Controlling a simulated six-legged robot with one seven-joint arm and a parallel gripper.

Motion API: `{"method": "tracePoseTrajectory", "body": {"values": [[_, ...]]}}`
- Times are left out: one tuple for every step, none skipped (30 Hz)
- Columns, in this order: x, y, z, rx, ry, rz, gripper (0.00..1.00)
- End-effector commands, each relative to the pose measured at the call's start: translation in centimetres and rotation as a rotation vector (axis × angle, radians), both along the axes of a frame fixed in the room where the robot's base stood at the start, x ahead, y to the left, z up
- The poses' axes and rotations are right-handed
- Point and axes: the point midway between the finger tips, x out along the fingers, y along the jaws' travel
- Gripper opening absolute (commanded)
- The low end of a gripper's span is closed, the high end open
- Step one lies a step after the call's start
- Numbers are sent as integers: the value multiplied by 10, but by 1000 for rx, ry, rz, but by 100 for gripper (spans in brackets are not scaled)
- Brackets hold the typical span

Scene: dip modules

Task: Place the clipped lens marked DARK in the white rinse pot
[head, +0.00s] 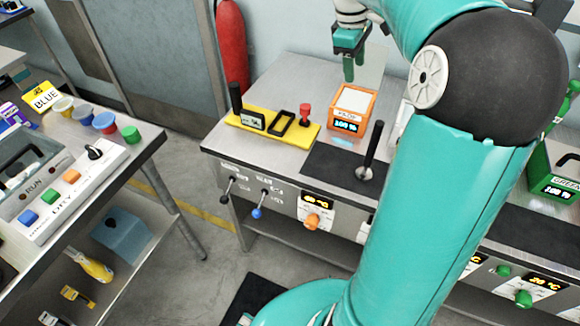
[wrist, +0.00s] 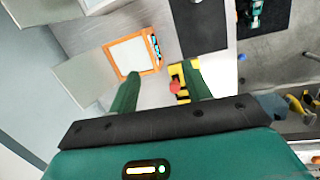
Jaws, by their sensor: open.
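A clip with a tall black handle and a white label (head: 252,120) stands at the left end of the yellow rack (head: 268,137). Its label is too small to read, so I cannot tell whether it is the one marked DARK. My gripper (head: 349,72) is open and empty, raised above the steel bench behind an orange-rimmed pot (head: 347,123). In the wrist view, my gripper (wrist: 163,70) has its fingers apart, with part of the yellow rack (wrist: 181,83) between them. A white edge (head: 401,120) shows beside my arm; I cannot tell whether it is the rinse pot.
A black frame (head: 281,123) and a red-knobbed piece (head: 305,112) stand in the rack. A black lever (head: 371,150) rises from a dark mat in front of the orange pot. A green box (head: 556,182) stands at right. My arm hides much of the bench's middle.

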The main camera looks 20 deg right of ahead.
Motion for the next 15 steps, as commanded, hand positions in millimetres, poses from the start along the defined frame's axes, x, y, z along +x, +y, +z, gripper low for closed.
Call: {"method": "tracePoseTrajectory", "body": {"values": [[-5,27,5,-24,-19,-12,49],[-8,41,6,-32,-32,-27,49],[-13,57,8,-42,-53,-46,49],[-18,69,9,-49,-69,-61,49],[-22,81,10,-52,-87,-76,49],[-30,96,11,-57,-110,-98,49],[-35,106,12,-58,-131,-114,49],[-42,117,12,-57,-150,-131,49],[-50,130,12,-55,-177,-155,49],[-58,139,12,-50,-198,-173,49],[-64,148,12,-44,-221,-190,49],[-75,159,11,-34,-250,-216,49],[-82,167,10,-24,-274,-234,49],[-90,175,9,-12,-295,-253,49],[-100,184,7,6,-326,-279,49]]}}
